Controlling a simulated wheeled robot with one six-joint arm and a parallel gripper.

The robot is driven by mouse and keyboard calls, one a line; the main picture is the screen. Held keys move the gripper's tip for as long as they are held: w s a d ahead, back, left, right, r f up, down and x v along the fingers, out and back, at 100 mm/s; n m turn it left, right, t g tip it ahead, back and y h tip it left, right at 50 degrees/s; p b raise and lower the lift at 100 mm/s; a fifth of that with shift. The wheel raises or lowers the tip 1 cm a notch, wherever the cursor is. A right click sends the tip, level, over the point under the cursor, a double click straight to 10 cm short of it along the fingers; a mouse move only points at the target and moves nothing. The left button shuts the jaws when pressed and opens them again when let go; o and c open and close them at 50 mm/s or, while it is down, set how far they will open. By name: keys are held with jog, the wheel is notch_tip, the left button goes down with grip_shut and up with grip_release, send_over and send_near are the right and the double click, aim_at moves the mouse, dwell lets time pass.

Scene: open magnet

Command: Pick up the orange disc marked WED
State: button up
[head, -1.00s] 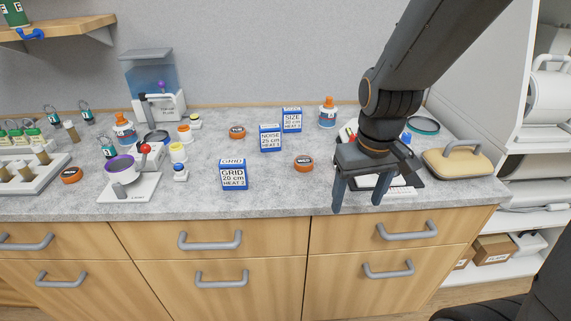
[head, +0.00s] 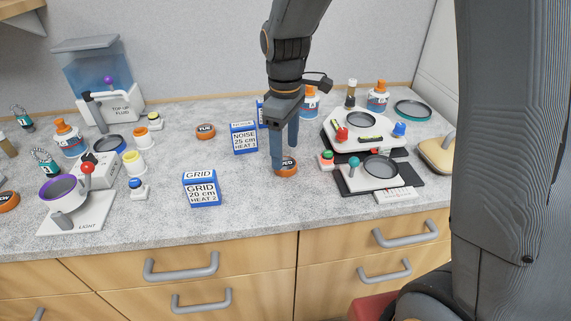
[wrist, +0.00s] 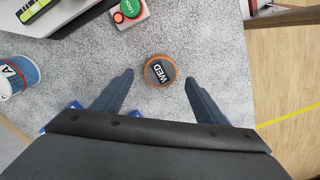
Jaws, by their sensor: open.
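The orange disc marked WED (head: 289,167) lies flat on the grey speckled counter, its dark top lettered in white. In the head view my gripper (head: 284,160) hangs pointing down at the disc, and a finger hides the left part of its label. In the wrist view the whole disc (wrist: 160,71) shows, ahead of and between the two open fingertips (wrist: 159,76). The gripper is open and empty, with clear room on both sides of the disc. I cannot tell exactly how high the fingertips are above the counter.
Blue-and-white boxes NOISE (head: 244,138) and GRID (head: 201,188) stand to the left. Another orange disc, TUE (head: 205,131), lies behind them. Devices with a red-and-green button block (head: 327,160) stand close on the right. The counter in front of the disc is bare.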

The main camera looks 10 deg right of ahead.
aim_at(285, 163)
jog(key=shift+f+p, duration=0.4)
jog(key=shift+f, duration=1.4)
jog(key=shift+c, duration=0.3)
jog(key=c, duration=1.1)
